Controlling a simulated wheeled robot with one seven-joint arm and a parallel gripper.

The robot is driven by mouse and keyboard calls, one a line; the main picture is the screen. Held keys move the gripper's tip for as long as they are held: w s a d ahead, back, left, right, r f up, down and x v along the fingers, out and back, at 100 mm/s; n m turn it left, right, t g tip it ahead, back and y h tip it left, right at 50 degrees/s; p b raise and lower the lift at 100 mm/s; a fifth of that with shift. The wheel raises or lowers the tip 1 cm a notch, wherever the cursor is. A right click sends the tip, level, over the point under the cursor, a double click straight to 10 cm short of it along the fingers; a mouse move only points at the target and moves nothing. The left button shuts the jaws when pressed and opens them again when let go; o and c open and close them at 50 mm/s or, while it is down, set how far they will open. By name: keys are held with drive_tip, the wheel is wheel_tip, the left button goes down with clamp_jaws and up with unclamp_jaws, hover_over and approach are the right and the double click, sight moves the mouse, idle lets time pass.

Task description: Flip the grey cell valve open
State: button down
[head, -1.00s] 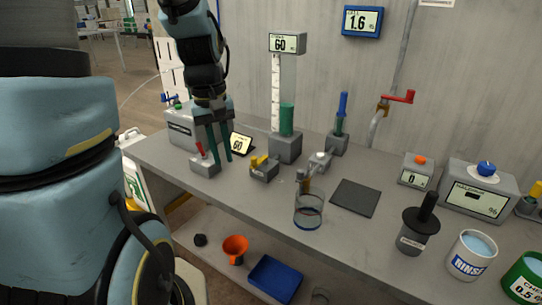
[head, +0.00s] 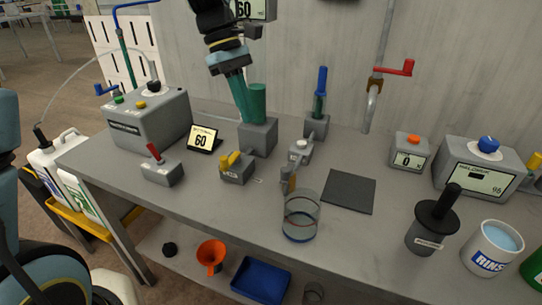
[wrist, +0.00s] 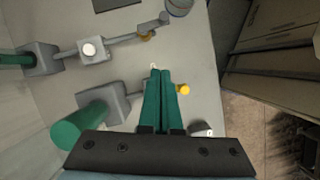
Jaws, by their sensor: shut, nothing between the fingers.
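A small grey valve block (head: 236,174) with a yellow lever (head: 229,160) stands on the bench in front of the grey base (head: 259,137) of the green column (head: 258,100). I cannot tell whether this is the valve the task names; no label on it is readable. My gripper (head: 245,116) is shut and empty, its teal fingers pointing down at the left of the green column, behind and above the yellow lever in the head view. In the wrist view my shut gripper (wrist: 161,72) has the yellow lever (wrist: 184,89) just to its right. The fingers hide most of the valve block there.
A red-lever block (head: 161,172) and a small "60" display (head: 203,139) are to the left. A white-knob block (head: 300,149), a glass beaker (head: 300,217) and a dark mat (head: 348,191) are to the right. The bench front left is clear.

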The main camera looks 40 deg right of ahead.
sight(288, 169)
drive_tip(key=s+d+f+p, duration=0.2)
drive_tip(key=s+f+p, duration=0.1)
drive_tip(key=s+f, duration=0.4)
drive_tip(key=shift+p+x, duration=0.35)
drive_tip(key=shift+x, duration=0.7)
